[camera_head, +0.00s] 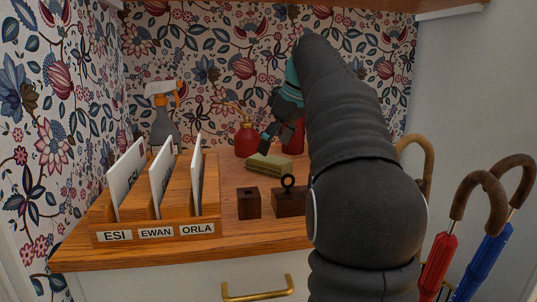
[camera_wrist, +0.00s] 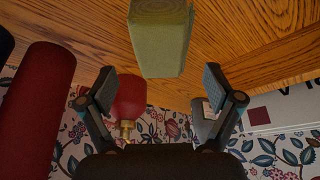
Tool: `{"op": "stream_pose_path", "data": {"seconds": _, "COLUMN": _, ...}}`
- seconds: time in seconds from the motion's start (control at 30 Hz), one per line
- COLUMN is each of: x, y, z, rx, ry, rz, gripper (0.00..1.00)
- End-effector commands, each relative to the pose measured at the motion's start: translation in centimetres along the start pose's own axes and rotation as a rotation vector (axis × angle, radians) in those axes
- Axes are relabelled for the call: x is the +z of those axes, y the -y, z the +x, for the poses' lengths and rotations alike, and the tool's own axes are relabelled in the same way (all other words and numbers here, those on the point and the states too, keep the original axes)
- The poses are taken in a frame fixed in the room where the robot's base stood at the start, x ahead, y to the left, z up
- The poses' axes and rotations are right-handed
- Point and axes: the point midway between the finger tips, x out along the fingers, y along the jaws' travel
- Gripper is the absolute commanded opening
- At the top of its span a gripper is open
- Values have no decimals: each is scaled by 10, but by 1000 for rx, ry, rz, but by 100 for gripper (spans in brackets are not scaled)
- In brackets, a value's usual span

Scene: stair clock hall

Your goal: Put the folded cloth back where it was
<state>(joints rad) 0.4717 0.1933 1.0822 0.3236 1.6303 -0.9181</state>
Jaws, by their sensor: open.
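The folded cloth (camera_head: 270,164) is a small pale green block lying on the wooden top, behind the two dark wooden blocks. In the wrist view the green cloth (camera_wrist: 160,38) is at the top centre, beyond the fingertips. My gripper (camera_head: 267,138) is above and just behind the cloth in the head view, partly hidden by my arm. In the wrist view my gripper (camera_wrist: 158,88) has its fingers spread wide with nothing between them. The cloth appears apart from the fingers.
A letter rack (camera_head: 155,231) stands left. A grey spray bottle (camera_head: 163,125), a red mister (camera_head: 246,140) and a red cylinder (camera_head: 292,138) stand behind. Dark wooden blocks (camera_head: 248,203) (camera_head: 287,203) sit in front. Umbrellas (camera_head: 438,265) stand right of the cabinet.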

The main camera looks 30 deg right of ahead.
Motion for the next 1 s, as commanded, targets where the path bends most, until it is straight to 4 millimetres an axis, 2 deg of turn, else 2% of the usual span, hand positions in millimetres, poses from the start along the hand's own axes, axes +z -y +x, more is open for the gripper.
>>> {"op": "stream_pose_path", "data": {"seconds": 0.03, "x": -1, "y": -1, "z": -14, "rx": 2, "ry": -1, "rz": 1, "gripper": 91}}
{"op": "stream_pose_path", "data": {"seconds": 0.2, "x": -1, "y": -1, "z": -44, "rx": 1, "ry": -1, "rz": 0, "gripper": 91}}
{"op": "stream_pose_path", "data": {"seconds": 0.4, "x": -1, "y": -1, "z": -64, "rx": 1, "ry": 0, "rz": 0, "gripper": 91}}
{"op": "stream_pose_path", "data": {"seconds": 1.0, "x": 0, "y": 0, "z": -68, "rx": -1, "ry": 1, "rz": 0, "gripper": 91}}
